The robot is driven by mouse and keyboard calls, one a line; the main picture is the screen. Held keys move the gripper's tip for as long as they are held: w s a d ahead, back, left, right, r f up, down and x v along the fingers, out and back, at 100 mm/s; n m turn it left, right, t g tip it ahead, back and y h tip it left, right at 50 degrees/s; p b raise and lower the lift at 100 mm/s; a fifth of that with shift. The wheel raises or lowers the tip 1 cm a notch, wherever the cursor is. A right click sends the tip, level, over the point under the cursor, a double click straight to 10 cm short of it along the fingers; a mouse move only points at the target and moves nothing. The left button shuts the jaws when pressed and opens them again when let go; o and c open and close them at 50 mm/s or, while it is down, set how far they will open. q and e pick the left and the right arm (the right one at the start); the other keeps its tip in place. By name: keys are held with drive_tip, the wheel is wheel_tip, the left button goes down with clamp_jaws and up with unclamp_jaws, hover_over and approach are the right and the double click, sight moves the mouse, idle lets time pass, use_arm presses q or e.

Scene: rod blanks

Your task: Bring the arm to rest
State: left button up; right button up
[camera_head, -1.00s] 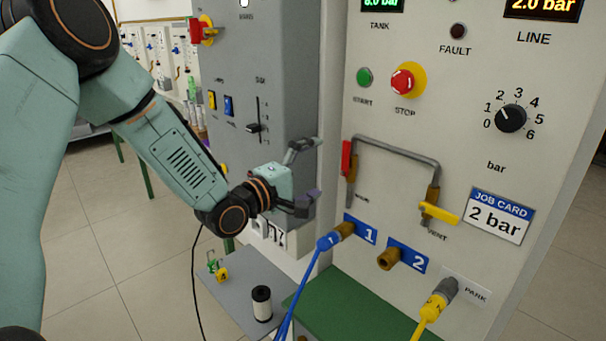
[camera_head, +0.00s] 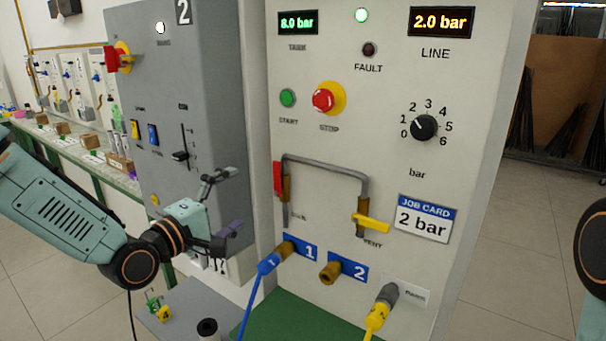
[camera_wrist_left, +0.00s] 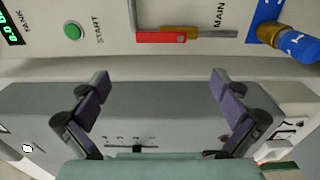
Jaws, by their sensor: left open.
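My left gripper (camera_head: 228,207) is open and empty in the head view, in front of the grey cabinet (camera_head: 200,90). In the left wrist view its two fingers (camera_wrist_left: 163,100) stand wide apart with nothing between them. The pale panel (camera_head: 345,60) is right of the gripper, and the gripper looks apart from it. Its TANK display reads 8.0 bar and its LINE display reads 2.0 bar. The job card (camera_head: 424,219) reads 2 bar. My right gripper is not in view; part of what looks like my right arm shows at the right edge.
A red-handled valve (camera_head: 278,178) and a yellow-handled valve (camera_head: 370,223) sit on the pipe. A blue hose (camera_head: 268,264) is on port 1; port 2 (camera_head: 330,272) is bare. A yellow hose (camera_head: 377,318) is at the park fitting. A dark-topped cylinder (camera_head: 207,328) stands below the gripper.

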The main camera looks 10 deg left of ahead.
sight(275, 195)
use_arm(q)
drive_tip(key=shift+w, duration=0.1)
drive_tip(key=x, duration=1.2)
drive_tip(key=shift+f, duration=0.15)
